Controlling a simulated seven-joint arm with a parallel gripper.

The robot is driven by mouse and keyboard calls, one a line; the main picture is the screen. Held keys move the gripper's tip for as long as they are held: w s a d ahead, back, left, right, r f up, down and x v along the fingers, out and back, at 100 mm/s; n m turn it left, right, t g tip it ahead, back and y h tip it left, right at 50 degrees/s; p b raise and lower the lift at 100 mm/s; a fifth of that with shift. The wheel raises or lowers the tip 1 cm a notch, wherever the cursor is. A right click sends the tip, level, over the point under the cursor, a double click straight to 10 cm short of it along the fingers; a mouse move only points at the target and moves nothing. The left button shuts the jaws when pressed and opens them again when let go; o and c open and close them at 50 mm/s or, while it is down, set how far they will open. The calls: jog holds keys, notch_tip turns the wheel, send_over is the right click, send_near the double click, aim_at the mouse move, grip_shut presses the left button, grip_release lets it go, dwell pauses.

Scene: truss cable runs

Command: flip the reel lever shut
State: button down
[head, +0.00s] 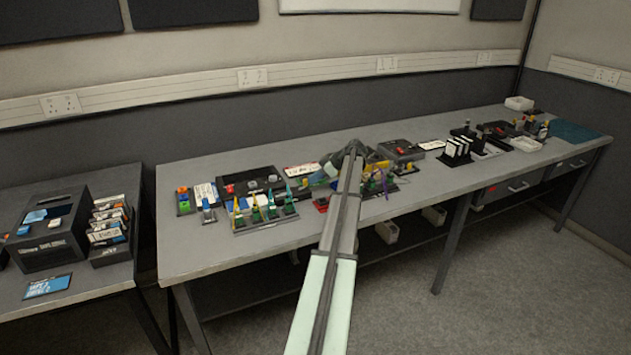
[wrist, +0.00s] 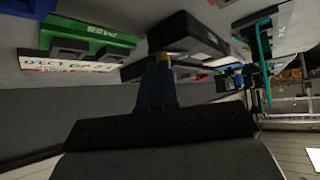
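In the wrist view my gripper (wrist: 163,62) shows as a narrow dark-blue pair of fingers with no gap that I can see between them. I cannot make out the reel lever for certain in either view. In the head view my arm reaches over the middle of the long bench, and its end hides the fingers and what is right by them.
A green block (wrist: 90,35) and a white printed label (wrist: 70,65) are left of the fingers in the wrist view. A teal cable (wrist: 264,60) hangs at right. On the grey bench (head: 200,255) stand a coloured-clip rack (head: 265,218) and white upright cards (head: 458,148).

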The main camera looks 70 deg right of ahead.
jog(key=shift+w+d, duration=0.25)
jog(key=shift+w+a, duration=0.1)
jog(key=shift+a, duration=0.1)
jog(key=shift+w+a, duration=0.45)
dwell(0.4)
